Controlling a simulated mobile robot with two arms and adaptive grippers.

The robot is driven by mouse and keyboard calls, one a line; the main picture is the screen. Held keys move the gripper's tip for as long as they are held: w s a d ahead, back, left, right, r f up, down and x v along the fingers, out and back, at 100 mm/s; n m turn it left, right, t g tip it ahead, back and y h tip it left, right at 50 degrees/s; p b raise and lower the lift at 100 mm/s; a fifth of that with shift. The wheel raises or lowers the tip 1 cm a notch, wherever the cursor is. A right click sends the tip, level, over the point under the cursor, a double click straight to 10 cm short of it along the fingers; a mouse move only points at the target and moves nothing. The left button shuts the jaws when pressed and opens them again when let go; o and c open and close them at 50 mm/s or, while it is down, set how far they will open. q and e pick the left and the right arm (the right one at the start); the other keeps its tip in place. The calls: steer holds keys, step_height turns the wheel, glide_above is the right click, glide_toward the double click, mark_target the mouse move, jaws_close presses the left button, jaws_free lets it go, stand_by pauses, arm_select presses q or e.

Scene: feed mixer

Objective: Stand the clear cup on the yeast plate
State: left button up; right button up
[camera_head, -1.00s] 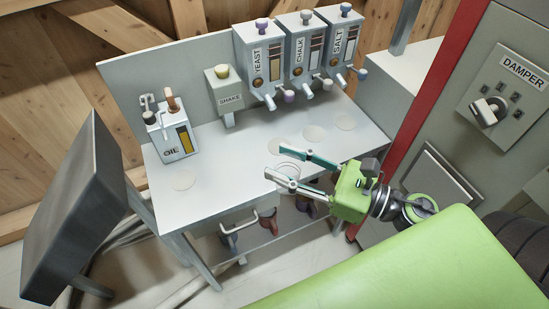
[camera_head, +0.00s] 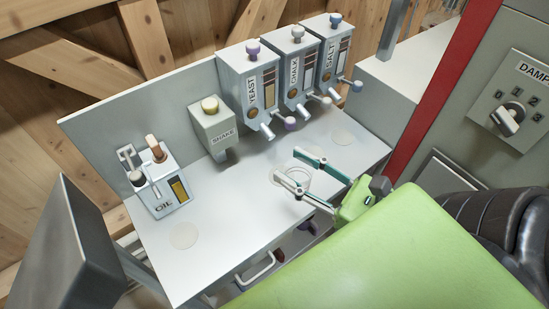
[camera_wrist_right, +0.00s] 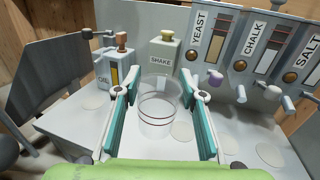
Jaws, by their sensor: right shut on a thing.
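My right gripper (camera_head: 288,164) is shut on the clear cup (camera_head: 296,179), with one finger on each side of it. The cup is see-through, looks upright and has a dark line around it in the right wrist view (camera_wrist_right: 159,112). It is over the front middle of the table; I cannot tell whether its base touches the top. The yeast plate, a pale flat disc, shows just right of the cup in the wrist view (camera_wrist_right: 183,132). In the head view the fingers and cup largely obscure it. The yeast dispenser (camera_head: 252,92) stands behind. My left gripper is out of view.
The chalk (camera_head: 294,75) and salt (camera_head: 330,58) dispensers stand right of yeast, their spouts and knobs jutting forward. The shake box (camera_head: 214,131) and oil unit (camera_head: 166,190) are left. A bare disc (camera_head: 184,236) lies before the oil. The table's (camera_head: 225,255) front left is clear.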

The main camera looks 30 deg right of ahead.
steer(key=shift+w+d+f+b, duration=0.25)
steer(key=shift+w+f+b, duration=0.2)
steer(key=shift+w+b, duration=0.1)
steer(key=shift+w+d+f+b, duration=0.2)
steer(key=shift+w+f+b, duration=0.25)
steer(key=shift+w, duration=0.05)
steer(key=w+d+f, duration=0.1)
steer(key=w+f, duration=0.2)
steer(key=w+d+f, duration=0.1)
steer(key=w+f, duration=0.2)
steer(key=f, duration=0.1)
steer(key=w+d+f, duration=0.1)
steer(key=w+f, duration=0.2)
steer(key=w, duration=0.1)
steer(key=shift+d+f, duration=0.15)
steer(key=shift+d, duration=0.2)
steer(key=shift+s+f, duration=0.1)
steer(key=shift+f, duration=0.1)
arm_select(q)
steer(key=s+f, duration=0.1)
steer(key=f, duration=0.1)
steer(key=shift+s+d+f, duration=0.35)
